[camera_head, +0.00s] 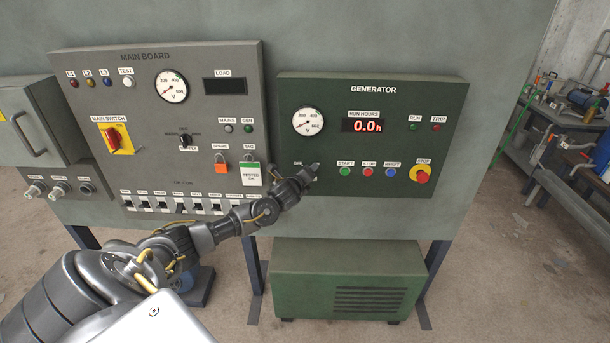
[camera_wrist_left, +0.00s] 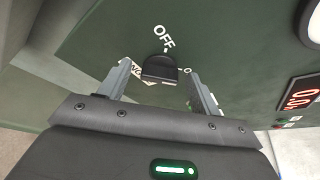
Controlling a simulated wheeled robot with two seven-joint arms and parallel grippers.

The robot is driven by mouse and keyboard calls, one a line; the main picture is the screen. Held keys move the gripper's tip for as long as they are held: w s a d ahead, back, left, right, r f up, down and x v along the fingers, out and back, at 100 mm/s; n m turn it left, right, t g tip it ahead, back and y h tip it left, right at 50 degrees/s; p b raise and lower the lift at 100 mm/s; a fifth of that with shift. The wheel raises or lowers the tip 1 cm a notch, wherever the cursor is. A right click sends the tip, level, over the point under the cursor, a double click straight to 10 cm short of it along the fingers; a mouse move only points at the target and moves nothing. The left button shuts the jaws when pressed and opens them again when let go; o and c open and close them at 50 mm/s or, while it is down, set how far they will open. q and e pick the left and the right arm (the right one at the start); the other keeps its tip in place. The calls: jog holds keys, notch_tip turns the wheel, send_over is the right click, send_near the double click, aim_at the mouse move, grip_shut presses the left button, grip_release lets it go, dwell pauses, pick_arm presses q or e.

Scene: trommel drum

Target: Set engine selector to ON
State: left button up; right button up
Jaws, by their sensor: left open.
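The engine selector is a black knob (camera_wrist_left: 160,70) on the green generator panel (camera_head: 450,110). In the left wrist view it sits under the white word OFF, with a partly covered label behind it. My left gripper (camera_wrist_left: 160,84) is open, its two fingers on either side of the knob and apart from it. In the head view my left gripper (camera_head: 309,172) is at the panel's lower left and hides the selector. I cannot tell the knob's exact pointing. My right gripper is not in view.
START, STOP and RESET buttons (camera_head: 367,172) and a red emergency stop (camera_head: 422,175) lie right of my left gripper. The main board (camera_head: 200,110) with switches and tags is to the left. A green generator housing (camera_head: 345,275) stands below.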

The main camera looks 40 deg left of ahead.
pick_arm(q)
jog(key=shift+s, duration=0.1)
jog(key=b+v, duration=0.3)
jog(key=v, duration=0.7)
jog(key=shift+s, duration=0.25)
jog(key=shift+d+r, duration=0.15)
